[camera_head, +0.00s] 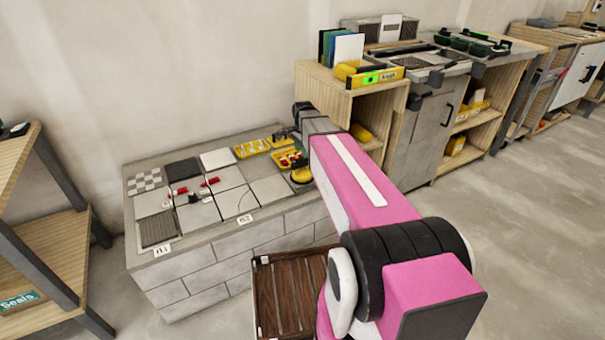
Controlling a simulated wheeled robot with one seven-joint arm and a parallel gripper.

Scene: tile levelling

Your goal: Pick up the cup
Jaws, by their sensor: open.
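A round yellow piece (301,175), which looks like a suction cup, sits at the right end of the tiled block, close beside my arm. Part of it is hidden or too small to make out. No drinking cup shows. My gripper (284,136) is at the far right end of the block, small and dark, above the area with the yellow trays. It appears open, with nothing seen in it, and it is apart from the yellow piece.
The grey brick block (205,262) carries tiles, red and white levelling pieces and yellow trays (252,148). A slatted brown crate (283,300) stands in front. A wooden shelf (22,165) is at the left. Cabinets (425,135) line the wall at the right. Open floor lies at right.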

